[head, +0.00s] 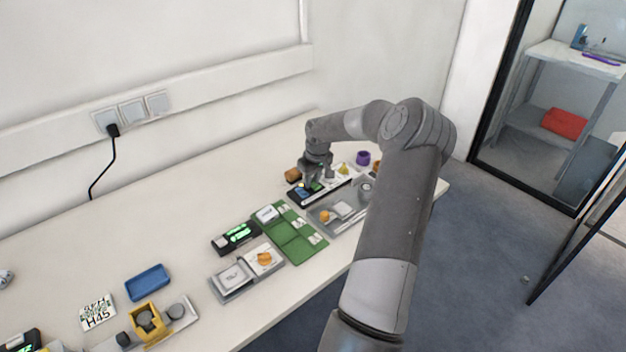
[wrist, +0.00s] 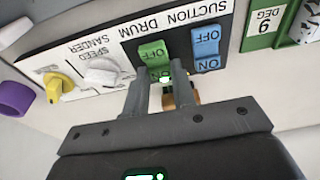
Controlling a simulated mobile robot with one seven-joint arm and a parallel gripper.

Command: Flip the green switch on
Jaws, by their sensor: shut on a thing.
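The control panel (wrist: 100,50) carries a green switch (wrist: 152,52) under the DRUM label, with OFF and ON marked on it. My gripper (wrist: 160,78) is at the ON end of the green switch, one finger on each side, shut on it. The fingers partly hide that end, so the rocker's tilt is hard to judge. A blue switch (wrist: 206,48) sits beside it under the SUCTION label. In the head view my gripper (head: 313,187) points down over the panel, which it partly covers.
A white knob (wrist: 103,72) and a yellow knob (wrist: 62,86) share the panel. A purple ring (wrist: 15,98) lies beside it. The table's back left is clear.

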